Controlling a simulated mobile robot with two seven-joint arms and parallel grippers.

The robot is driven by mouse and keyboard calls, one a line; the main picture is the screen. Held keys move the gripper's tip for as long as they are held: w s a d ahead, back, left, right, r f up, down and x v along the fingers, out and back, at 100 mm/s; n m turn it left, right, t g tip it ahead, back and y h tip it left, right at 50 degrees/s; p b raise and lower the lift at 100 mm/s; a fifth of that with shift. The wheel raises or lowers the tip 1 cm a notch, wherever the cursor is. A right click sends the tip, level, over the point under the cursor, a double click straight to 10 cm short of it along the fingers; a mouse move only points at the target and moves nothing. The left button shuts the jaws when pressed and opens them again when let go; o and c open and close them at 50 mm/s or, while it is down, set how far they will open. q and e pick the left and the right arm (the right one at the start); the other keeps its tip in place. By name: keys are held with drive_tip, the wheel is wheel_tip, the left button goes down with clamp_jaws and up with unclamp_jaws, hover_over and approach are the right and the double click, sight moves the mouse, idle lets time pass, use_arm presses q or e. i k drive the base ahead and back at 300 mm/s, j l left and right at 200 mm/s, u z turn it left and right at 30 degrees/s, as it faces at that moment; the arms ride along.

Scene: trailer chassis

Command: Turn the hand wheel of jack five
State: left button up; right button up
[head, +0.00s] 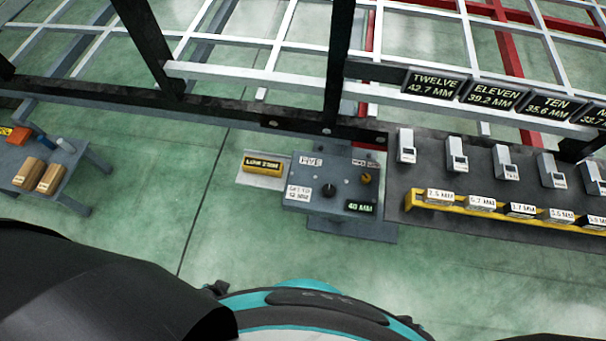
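A grey box (336,209) stands below the chassis beam at the middle. Its white label (311,161) seems to read FIVE, though the letters are not sharp. A round black knob (328,190) sits on its top face; I cannot tell if this is the hand wheel. A white label (299,193) on the left reads roughly SET TO 42 MM. A dark display (360,207) shows 40 MM. Neither gripper shows in the head view.
A yellow block (262,165) on a pale plate is left of the box. A grey bench (460,219) with several white devices and a yellow rail is at right. A small table (70,165) with brown blocks is at left. Dark signs (433,83) hang above. Green floor is open between.

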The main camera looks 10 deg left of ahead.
sight(328, 191)
drive_tip(key=i+z, duration=0.2)
drive_tip(key=z, duration=0.15)
drive_tip(key=i+j+z, duration=0.1)
drive_tip(key=i+z, duration=0.25)
drive_tip(key=i+j+z, duration=0.1)
drive_tip(key=z, duration=0.25)
